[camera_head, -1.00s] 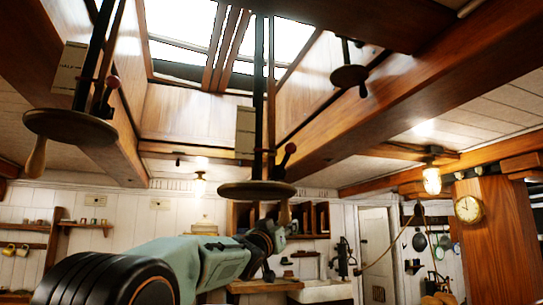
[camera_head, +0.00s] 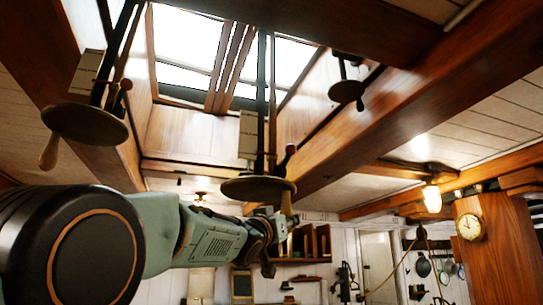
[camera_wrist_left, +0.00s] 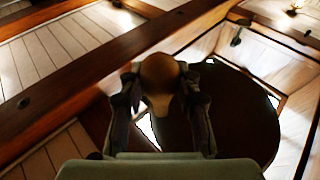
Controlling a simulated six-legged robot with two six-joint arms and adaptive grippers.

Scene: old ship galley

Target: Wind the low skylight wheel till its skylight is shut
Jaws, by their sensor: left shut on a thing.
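The wheel (camera_head: 245,187) in the middle is a dark round disc, hanging lowest in the head view on a dark vertical shaft. A small wooden handle (camera_head: 287,204) points down from its right edge. My left gripper (camera_head: 272,232) reaches up to it from below left. In the left wrist view, my left gripper (camera_wrist_left: 161,100) is shut on the rounded handle (camera_wrist_left: 160,72), a finger on each side, with the dark disc (camera_wrist_left: 245,115) behind. The skylight (camera_head: 185,50) above shows bright panes; its opening is hard to judge. My right gripper is out of view.
Another wheel (camera_head: 85,123) with a handle hangs at the left, and a smaller one (camera_head: 346,92) at the upper right. Wooden beams (camera_head: 420,110) cross overhead. A lit lamp (camera_head: 432,197) and a clock (camera_head: 469,227) are at the right.

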